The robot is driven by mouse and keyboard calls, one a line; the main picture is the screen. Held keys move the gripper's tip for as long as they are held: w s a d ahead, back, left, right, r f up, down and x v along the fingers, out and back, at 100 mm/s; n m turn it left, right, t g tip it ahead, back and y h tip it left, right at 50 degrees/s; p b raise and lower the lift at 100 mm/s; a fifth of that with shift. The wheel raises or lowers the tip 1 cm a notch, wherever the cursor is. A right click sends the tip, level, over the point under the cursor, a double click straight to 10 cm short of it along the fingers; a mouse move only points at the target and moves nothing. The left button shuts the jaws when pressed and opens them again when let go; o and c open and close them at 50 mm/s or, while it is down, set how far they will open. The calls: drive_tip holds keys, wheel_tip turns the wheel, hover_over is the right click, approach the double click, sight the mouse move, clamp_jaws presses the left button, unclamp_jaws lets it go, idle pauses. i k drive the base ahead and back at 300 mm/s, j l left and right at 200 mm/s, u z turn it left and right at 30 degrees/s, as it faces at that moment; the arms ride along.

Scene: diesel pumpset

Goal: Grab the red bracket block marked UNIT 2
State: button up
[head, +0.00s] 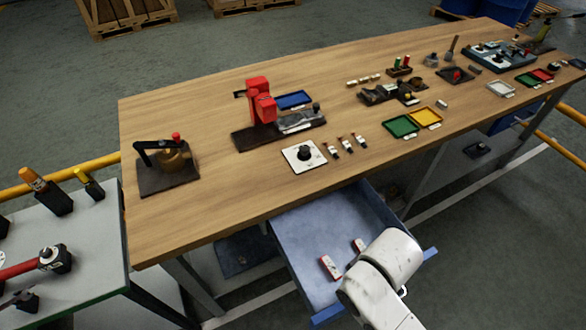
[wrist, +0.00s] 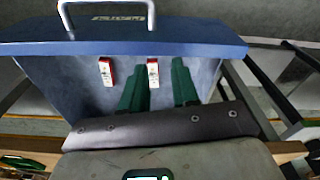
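Two small red-and-white blocks lie in the open blue drawer. In the head view one (head: 330,268) lies to the left and the other (head: 359,245) close to my white arm. In the wrist view they are a left block (wrist: 106,72) and a right block (wrist: 153,72). Their markings are too small to read, so I cannot tell which is UNIT 2. My gripper (wrist: 158,70) has two dark green fingers, open, with the right block between them in the picture. A gap shows on its right side; contact on its left is unclear. In the head view my gripper is hidden.
The drawer (head: 310,225) is pulled out under the wooden bench (head: 230,190). Its front panel (wrist: 200,38) carries a metal handle (wrist: 108,27). The bench holds a red clamp-like fixture (head: 262,105) and several trays. A grey side table (head: 90,235) stands left.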

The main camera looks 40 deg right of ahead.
sight(328, 262)
drive_tip(key=l+u, duration=0.1)
drive_tip(key=u, duration=0.2)
drive_tip(key=l+u, duration=0.1)
drive_tip(key=u, duration=0.25)
drive_tip(key=k+l+u, duration=0.25)
drive_tip(key=l, duration=0.2)
drive_tip(key=k+l+u, duration=0.25)
drive_tip(key=l, duration=0.15)
drive_tip(key=k+l+u, duration=0.25)
drive_tip(key=l, duration=0.15)
drive_tip(key=k+l, duration=0.4)
drive_tip(key=l, duration=0.2)
drive_tip(key=k+l, duration=0.45)
drive_tip(key=l, duration=0.15)
drive_tip(key=u, duration=0.05)
